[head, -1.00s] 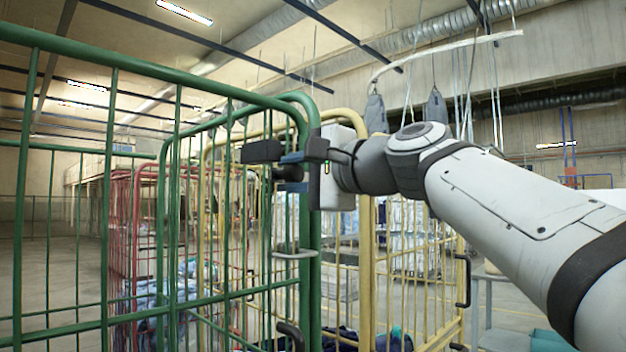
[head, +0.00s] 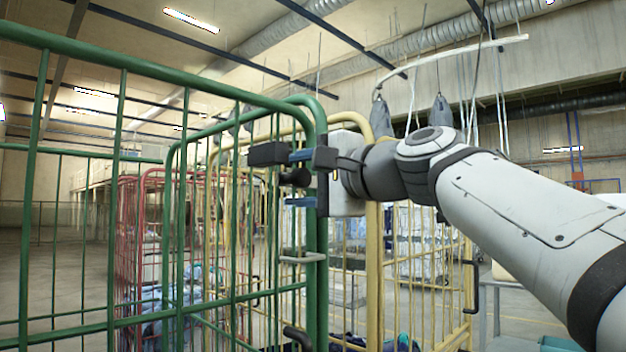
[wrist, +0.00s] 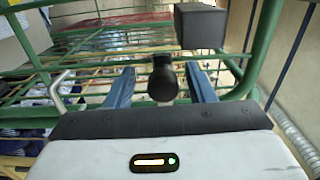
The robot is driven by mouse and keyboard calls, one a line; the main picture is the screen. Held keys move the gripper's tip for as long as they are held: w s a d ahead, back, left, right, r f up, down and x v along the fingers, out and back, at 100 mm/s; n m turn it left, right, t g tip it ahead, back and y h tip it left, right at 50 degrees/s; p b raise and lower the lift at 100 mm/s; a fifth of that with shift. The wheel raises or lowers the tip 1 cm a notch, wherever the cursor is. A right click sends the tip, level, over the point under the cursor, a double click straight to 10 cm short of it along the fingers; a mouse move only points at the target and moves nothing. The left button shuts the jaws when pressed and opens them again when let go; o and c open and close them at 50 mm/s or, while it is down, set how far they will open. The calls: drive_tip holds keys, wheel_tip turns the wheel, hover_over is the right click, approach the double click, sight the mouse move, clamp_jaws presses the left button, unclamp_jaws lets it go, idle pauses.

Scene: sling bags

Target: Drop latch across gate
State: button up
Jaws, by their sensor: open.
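The green gate (head: 165,105) of barred tube fills the left of the head view. A dark block (head: 268,154) and a round black knob (head: 296,178) sit near its top corner post, apparently parts of the latch. They show in the wrist view as block (wrist: 200,27) and knob (wrist: 163,78). My gripper (head: 300,179) is open, its blue fingers above and below the knob in the head view. In the wrist view my gripper (wrist: 161,88) has a finger on each side of the knob, with gaps. A grey metal bracket (head: 301,257) is lower on the post.
A yellow cage cart (head: 374,260) stands just behind the post, and a red one (head: 125,240) farther left. Folded cloth lies in the carts. Grey sling bags (head: 440,110) hang from a rail at the back. Open floor shows at the far left.

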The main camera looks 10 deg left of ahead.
drive_tip(key=shift+s+d, duration=0.1)
drive_tip(key=v, duration=0.7)
drive_tip(key=shift+s+d+b, duration=0.15)
drive_tip(key=shift+d+b, duration=0.1)
drive_tip(key=shift+b, duration=0.05)
drive_tip(key=w+d+f+n+g+h+p, duration=0.1)
drive_tip(key=d+f+h+p, duration=0.35)
drive_tip(key=f, duration=0.65)
drive_tip(key=w+d+f+n+g+h+p, duration=0.15)
drive_tip(key=d+f+h+p, duration=0.3)
drive_tip(key=f, duration=0.65)
drive_tip(key=s+d+f+n+g+h+p, duration=0.2)
drive_tip(key=s+d+f+h+p, duration=0.1)
drive_tip(key=s+d+f, duration=0.2)
drive_tip(key=s+d+f+n+g+h+p, duration=0.2)
drive_tip(key=s+d+f, duration=0.4)
drive_tip(key=f, duration=0.6)
drive_tip(key=s+g+h+p, duration=0.1)
drive_tip(key=s, duration=0.1)
drive_tip(key=shift+s+f, duration=0.2)
drive_tip(key=shift+s, duration=0.2)
drive_tip(key=shift+s+d+f, duration=0.1)
drive_tip(key=shift+d+f, duration=0.05)
drive_tip(key=shift+f, duration=0.05)
drive_tip(key=shift+c, duration=0.3)
